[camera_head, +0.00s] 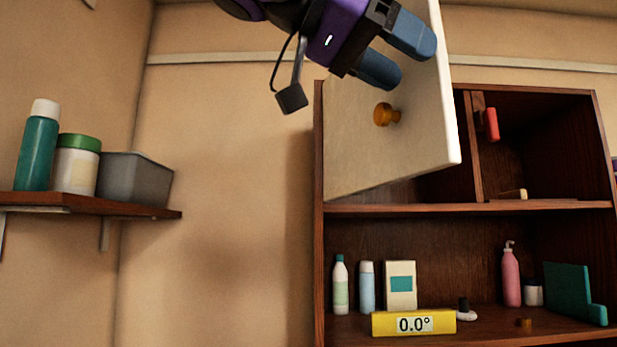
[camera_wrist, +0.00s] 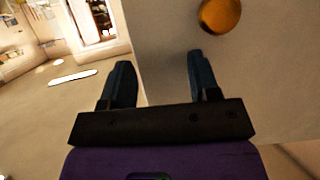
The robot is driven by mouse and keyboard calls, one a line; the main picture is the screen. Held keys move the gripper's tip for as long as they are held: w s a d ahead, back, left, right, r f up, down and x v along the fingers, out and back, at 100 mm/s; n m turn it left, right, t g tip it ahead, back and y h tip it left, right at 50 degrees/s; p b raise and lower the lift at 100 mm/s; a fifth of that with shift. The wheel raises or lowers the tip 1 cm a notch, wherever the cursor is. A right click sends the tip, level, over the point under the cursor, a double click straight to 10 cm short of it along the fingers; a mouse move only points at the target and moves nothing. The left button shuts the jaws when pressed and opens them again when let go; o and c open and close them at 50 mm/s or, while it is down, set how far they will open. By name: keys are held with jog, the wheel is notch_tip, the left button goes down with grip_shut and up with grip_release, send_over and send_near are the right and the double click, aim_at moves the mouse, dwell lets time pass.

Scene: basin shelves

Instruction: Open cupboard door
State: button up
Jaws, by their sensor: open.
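The cupboard door (camera_head: 400,155) is a pale panel hinged on the left of the dark wooden cupboard (camera_head: 319,240). It stands partly open, swung out toward the viewer. Its round orange-brown knob (camera_head: 382,115) is on the outer face; the knob also shows at the top of the wrist view (camera_wrist: 220,14). My gripper (camera_head: 396,54) is open, with two blue fingers, above the knob at the door's upper part. In the wrist view the gripper (camera_wrist: 163,84) has the right finger over the door's face and the left finger near its edge. Nothing is between the fingers; contact with the door cannot be told.
A wall shelf (camera_head: 90,205) at left carries containers. Wall space between is clear.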

jog(key=s+d+r, duration=0.1)
jog(key=s+d, duration=0.1)
jog(key=s, duration=0.8)
jog(key=shift+s+d, duration=0.3)
